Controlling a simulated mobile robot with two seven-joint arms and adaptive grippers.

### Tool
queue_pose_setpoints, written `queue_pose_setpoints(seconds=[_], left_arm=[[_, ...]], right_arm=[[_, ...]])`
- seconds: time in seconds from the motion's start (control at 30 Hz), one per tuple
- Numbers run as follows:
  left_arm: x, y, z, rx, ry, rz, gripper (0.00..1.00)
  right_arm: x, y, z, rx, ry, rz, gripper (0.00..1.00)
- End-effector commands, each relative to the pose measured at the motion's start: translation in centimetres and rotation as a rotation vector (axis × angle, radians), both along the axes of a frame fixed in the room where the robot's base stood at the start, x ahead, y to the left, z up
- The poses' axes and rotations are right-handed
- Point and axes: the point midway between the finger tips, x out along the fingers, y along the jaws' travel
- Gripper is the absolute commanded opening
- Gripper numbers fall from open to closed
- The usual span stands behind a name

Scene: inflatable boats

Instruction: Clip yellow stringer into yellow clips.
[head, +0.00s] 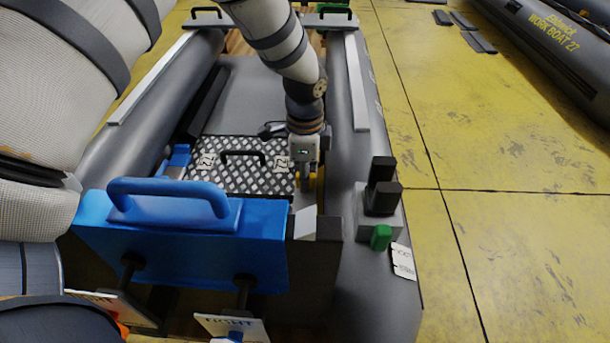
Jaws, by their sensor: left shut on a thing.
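My left gripper (305,184) points down inside the grey inflatable boat, beside the right tube. It is shut on a small yellow piece (313,182), which appears to be the yellow stringer. Most of that piece is hidden by the fingers and the boat's stern parts. I cannot make out the yellow clips or whether the piece touches them. The checkered floor panel (240,184) with a black handle lies just left of the gripper. My right gripper is not in view.
A block with black parts (380,200) and a green knob (381,237) sits on the right tube (345,140). Open yellow floor (520,230) lies to the right.

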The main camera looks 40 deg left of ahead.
Motion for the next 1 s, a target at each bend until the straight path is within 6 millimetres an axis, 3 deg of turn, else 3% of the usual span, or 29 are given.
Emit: queue_pose_setpoints(seconds=[1.0], left_arm=[[0.0, 0.0, -2.7, 0.001, -0.001, 0.000, 0.00]], right_arm=[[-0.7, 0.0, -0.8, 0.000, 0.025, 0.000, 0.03]])
